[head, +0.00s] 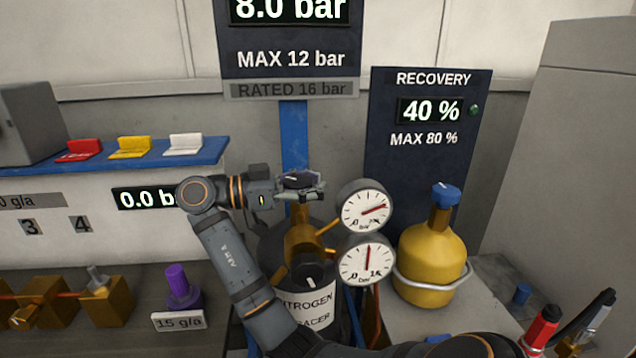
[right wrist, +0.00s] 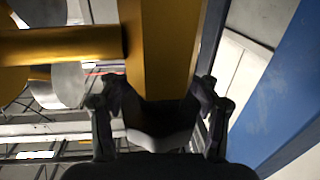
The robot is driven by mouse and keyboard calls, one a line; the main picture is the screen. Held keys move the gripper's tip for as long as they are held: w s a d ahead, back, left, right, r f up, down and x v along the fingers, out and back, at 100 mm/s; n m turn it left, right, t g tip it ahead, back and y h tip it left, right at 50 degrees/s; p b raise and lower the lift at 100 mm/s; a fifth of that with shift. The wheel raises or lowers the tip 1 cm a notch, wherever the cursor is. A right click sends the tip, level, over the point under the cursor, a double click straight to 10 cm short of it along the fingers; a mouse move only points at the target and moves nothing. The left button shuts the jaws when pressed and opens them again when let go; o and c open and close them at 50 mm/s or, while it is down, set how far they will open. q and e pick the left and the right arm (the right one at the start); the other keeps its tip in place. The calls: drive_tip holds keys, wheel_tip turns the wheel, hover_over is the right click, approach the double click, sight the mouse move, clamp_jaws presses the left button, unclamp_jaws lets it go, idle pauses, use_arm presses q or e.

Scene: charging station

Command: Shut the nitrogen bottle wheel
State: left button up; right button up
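The nitrogen bottle (head: 312,312) is a dark cylinder with a white label and a brass valve neck (head: 303,235), low in the middle of the head view. Its dark wheel (head: 299,180) with a pale mark sits on top of the neck. My right gripper (head: 302,191) reaches in from the left at wheel height, its fingers around the wheel. In the right wrist view the fingers (right wrist: 160,112) stand on both sides of a dark grey piece, and appear to touch it, with the brass neck (right wrist: 160,50) beyond. My left gripper is not in view.
Two round gauges (head: 367,211) sit just right of the neck. A yellow recovery bottle (head: 432,262) with a blue cap stands to the right. A blue post (head: 294,130) rises behind the wheel. A blue shelf (head: 205,152) and brass valves (head: 105,300) are on the left.

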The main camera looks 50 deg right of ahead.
drive_tip(key=shift+o, duration=0.4)
drive_tip(key=shift+r, duration=0.15)
wheel_tip(320, 180, up, 10)
